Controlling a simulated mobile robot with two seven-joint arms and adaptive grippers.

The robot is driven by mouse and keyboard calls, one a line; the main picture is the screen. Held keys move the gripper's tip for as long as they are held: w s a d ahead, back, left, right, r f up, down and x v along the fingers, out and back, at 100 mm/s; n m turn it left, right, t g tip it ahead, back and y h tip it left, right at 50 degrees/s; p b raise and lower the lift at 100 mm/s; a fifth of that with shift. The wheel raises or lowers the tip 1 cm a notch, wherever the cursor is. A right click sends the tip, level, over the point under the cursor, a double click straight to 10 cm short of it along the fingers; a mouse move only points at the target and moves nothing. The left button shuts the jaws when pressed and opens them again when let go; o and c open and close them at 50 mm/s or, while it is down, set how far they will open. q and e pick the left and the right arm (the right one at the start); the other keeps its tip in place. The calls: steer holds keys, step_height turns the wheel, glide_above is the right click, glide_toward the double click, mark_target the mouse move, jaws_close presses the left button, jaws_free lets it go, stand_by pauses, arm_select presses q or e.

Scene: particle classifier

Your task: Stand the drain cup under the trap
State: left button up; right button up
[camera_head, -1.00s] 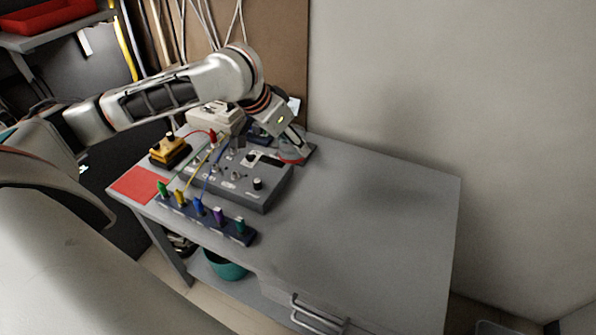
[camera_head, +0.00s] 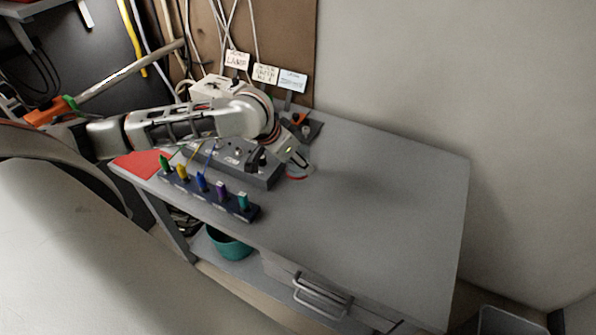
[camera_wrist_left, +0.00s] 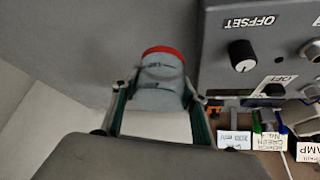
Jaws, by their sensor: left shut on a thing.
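The drain cup is a pale, see-through cup with a red band at one end. In the left wrist view the cup (camera_wrist_left: 160,92) is held between the two green-padded fingers of my left gripper (camera_wrist_left: 158,98). In the head view my left gripper (camera_head: 300,163) is low at the front right of the grey control box, and mostly hides the cup; its red band (camera_head: 297,178) shows close to the table. I cannot tell whether it touches the table. I cannot surely identify the trap. My right gripper is out of view.
The grey control box (camera_head: 262,178) is beside the gripper, with a rack of several coloured plugs (camera_head: 205,193) in front. A dark stand (camera_head: 314,130) with an orange part is behind. The table's right side (camera_head: 380,210) is clear. A teal bin (camera_head: 228,243) stands below.

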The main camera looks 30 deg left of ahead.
mark_target(298, 170)
arm_select(q)
steer(key=shift+f+b, duration=0.4)
steer(key=shift+f, duration=1.5)
steer(key=shift+f, duration=0.15)
steer(key=o, duration=0.8)
steer(key=shift+o, duration=0.2)
